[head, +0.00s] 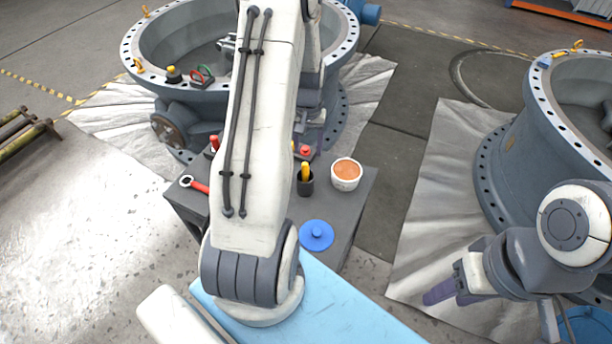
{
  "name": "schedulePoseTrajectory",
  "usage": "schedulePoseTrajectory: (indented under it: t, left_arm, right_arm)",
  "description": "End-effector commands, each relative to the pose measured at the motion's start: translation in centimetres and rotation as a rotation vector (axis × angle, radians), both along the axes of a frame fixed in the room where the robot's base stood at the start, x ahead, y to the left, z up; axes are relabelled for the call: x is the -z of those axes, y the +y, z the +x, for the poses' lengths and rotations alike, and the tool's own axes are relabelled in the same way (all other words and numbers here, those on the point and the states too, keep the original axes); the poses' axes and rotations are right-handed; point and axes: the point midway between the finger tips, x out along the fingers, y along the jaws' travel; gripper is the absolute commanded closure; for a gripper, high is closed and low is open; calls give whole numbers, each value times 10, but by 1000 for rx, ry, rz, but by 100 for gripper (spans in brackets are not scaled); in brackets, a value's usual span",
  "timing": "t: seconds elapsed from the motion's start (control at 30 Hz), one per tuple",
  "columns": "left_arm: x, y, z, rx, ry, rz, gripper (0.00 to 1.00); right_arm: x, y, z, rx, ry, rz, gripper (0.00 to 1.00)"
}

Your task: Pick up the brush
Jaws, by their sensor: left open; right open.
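A yellow handle (305,170) stands upright in a small black cup (305,187) on the grey work table (355,215). It may be the brush; its lower end is hidden in the cup. My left arm crosses the middle of the view and hides part of the table. My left gripper (312,136) is open, beyond the cup, partly hidden by its own arm. My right gripper (450,291) is open and empty at the lower right, over the pale sheet and well away from the table.
A white tub of orange contents (346,173), a blue lid (316,235) and a red-handled wrench (194,185) are on the table. A large valve body (145,60) stands behind, another (545,130) at right. Bare floor (80,220) lies left.

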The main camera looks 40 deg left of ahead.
Motion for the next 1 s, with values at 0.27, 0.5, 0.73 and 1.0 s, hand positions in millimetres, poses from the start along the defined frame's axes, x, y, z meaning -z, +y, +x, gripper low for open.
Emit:
schedulePoseTrajectory:
  t: [0.27,0.5,0.73,1.0]
  left_arm:
    - [42,2,-2,-5,3,-2,38]
    - [61,4,-3,-5,5,-3,38]
    - [94,7,-5,-3,3,-2,38]
    - [101,8,-4,-4,1,-1,38]
  right_arm:
    - [-3,0,0,0,0,0,50]
    - [-7,0,0,0,0,0,50]
    - [-12,0,0,0,0,0,50]
    - [-12,0,0,0,0,0,50]
